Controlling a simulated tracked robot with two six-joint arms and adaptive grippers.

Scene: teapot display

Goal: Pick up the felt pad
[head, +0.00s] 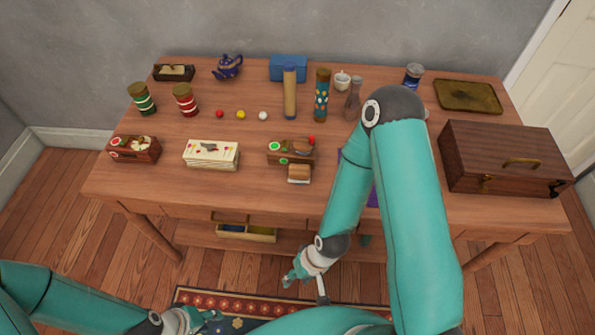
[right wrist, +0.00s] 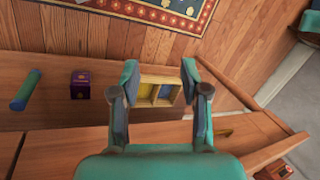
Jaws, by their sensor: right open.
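No piece in view can be surely told as the felt pad. A small wooden tray (head: 246,233) on the shelf below the tabletop has a blue piece (head: 233,228) and a yellow part in its compartments. The tray also shows in the right wrist view (right wrist: 160,89), beyond and between my fingers. A flat purple patch (head: 373,199) on the tabletop is mostly hidden by my right arm. My right gripper (head: 304,283) is open and empty in front of the table, also seen in the right wrist view (right wrist: 159,72). My left gripper (head: 205,319) is low at the front, its jaws unclear.
The tabletop (head: 235,130) holds jars, a teapot (head: 228,67), tins and a wooden chest (head: 500,160). A patterned rug (head: 190,296) lies in front.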

